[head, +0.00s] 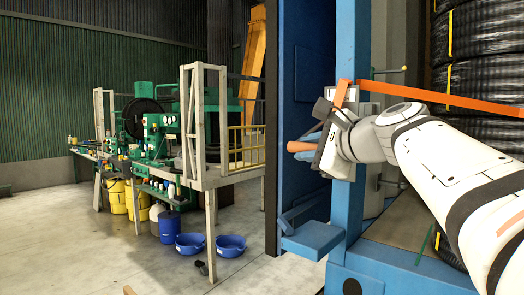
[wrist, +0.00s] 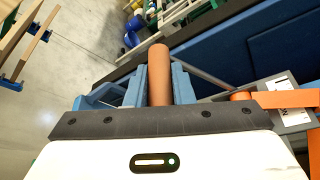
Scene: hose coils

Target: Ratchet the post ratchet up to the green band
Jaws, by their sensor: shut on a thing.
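The post ratchet is at the blue post, with an orange strap (head: 440,97) leading from it to the right. Its orange handle (wrist: 158,70) points away from the wrist camera, between the two jaws of my gripper (wrist: 159,92). My gripper (head: 312,150) is shut on the handle, whose end also shows in the head view (head: 300,146). Part of a pale plate with dark marks (wrist: 292,115) is at the right of the wrist view, beside the strap. The ratchet body is mostly hidden by my gripper and wrist. I cannot make out a green band in either view.
The blue post (head: 350,220) stands close beside my wrist, with a blue step (head: 312,240) below. Black hose coils (head: 480,45) are stacked at the right behind the strap. A green machine (head: 165,135) and blue tubs (head: 230,245) stand at left. The floor between is open.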

